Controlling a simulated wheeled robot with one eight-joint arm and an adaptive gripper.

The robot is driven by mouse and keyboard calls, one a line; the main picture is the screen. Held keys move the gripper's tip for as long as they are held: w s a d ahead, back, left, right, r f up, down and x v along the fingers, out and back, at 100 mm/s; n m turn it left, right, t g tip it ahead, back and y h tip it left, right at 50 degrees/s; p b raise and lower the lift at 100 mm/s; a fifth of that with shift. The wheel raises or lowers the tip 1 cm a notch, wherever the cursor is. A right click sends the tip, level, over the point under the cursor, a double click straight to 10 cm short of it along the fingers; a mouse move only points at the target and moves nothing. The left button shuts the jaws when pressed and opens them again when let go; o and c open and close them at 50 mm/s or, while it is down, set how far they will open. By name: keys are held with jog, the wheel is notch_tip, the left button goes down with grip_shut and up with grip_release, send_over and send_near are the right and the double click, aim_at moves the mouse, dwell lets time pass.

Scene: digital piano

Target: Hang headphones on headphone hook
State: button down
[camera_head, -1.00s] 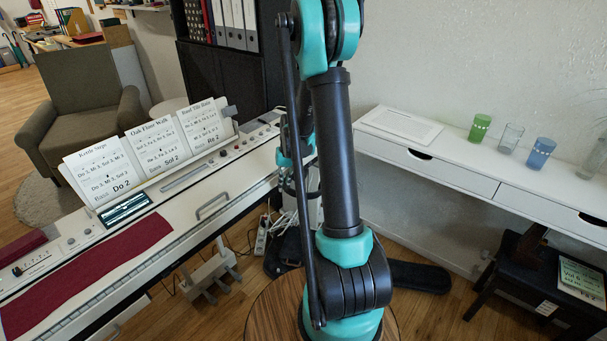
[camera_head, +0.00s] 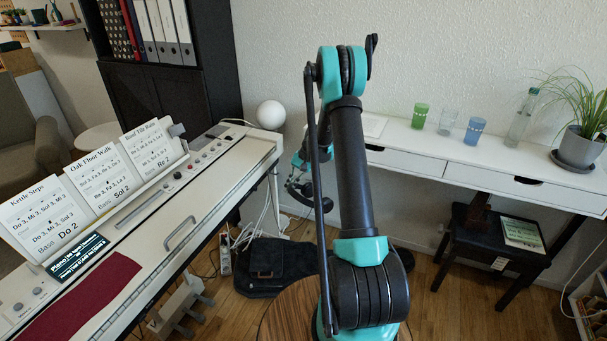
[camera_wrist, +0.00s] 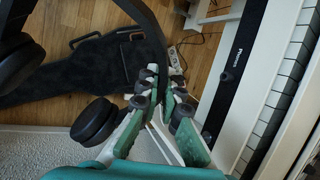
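The black headphones show in the wrist view, with dark ear cups (camera_wrist: 95,122) at the left and the headband (camera_wrist: 158,28) arching down from the top edge to my fingers. My gripper (camera_wrist: 163,85) has its green and black fingers close together around the headband and appears to hold it. In the head view my gripper and the dark headphones (camera_head: 303,192) show beyond my arm, right of the piano's far end and partly hidden by the arm. I cannot make out the headphone hook in either view.
The white digital piano (camera_head: 150,215) runs along the left with song sheets on it. A white shelf (camera_head: 410,152) with glasses and a plant is at the right. A black bag (camera_head: 275,268) and cables lie on the floor. A dark stool (camera_head: 490,235) stands below the shelf.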

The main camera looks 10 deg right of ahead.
jog(key=w+d+f+m+t+y, duration=0.2)
jog(key=w+d+m+t+y, duration=0.1)
jog(key=w+m+t, duration=0.3)
jog(key=w+d+f+m+t+y, duration=0.2)
jog(key=w+d+m+t+y, duration=0.1)
jog(key=w, duration=0.5)
jog(key=d+m+t, duration=0.1)
jog(key=m+t, duration=0.1)
jog(key=m, duration=0.1)
jog(key=shift+w+d+f+t+y, duration=0.15)
jog(key=shift+d+t+y, duration=0.15)
jog(key=shift+t, duration=0.1)
jog(key=shift+a, duration=0.1)
send_near(273, 168)
jog(key=shift+x, duration=3.15)
jog(key=shift+w, duration=0.25)
jog(key=shift+f, duration=0.6)
